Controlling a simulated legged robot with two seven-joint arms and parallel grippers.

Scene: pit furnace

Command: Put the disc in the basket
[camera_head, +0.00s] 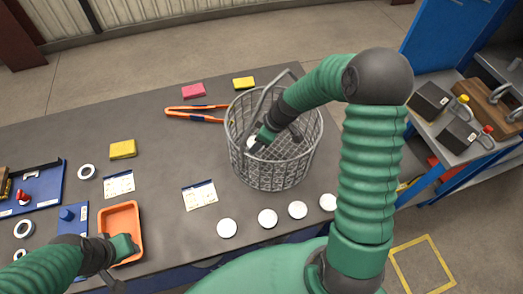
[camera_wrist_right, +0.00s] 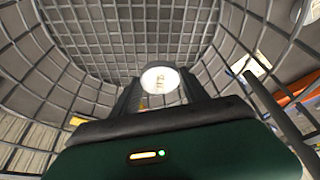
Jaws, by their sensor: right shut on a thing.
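The wire basket (camera_head: 262,178) stands on the grey table, and its mesh fills the right wrist view (camera_wrist_right: 60,62). My right gripper (camera_head: 256,143) reaches down inside the basket's rim. It is shut on a white disc (camera_wrist_right: 160,79), which shows between the fingers in the wrist view, above the basket's mesh floor. In the head view the disc is a small white patch, mostly hidden. Several other white discs (camera_head: 227,228) lie in a row in front of the basket. My left gripper (camera_head: 122,254) is low at the orange tray (camera_head: 121,206); its fingers are not clear.
Printed cards (camera_head: 200,194) and another yellow block (camera_head: 122,149) lie left. A blue tray (camera_head: 42,188) is at the far left. A blue-framed workbench (camera_head: 459,132) stands right.

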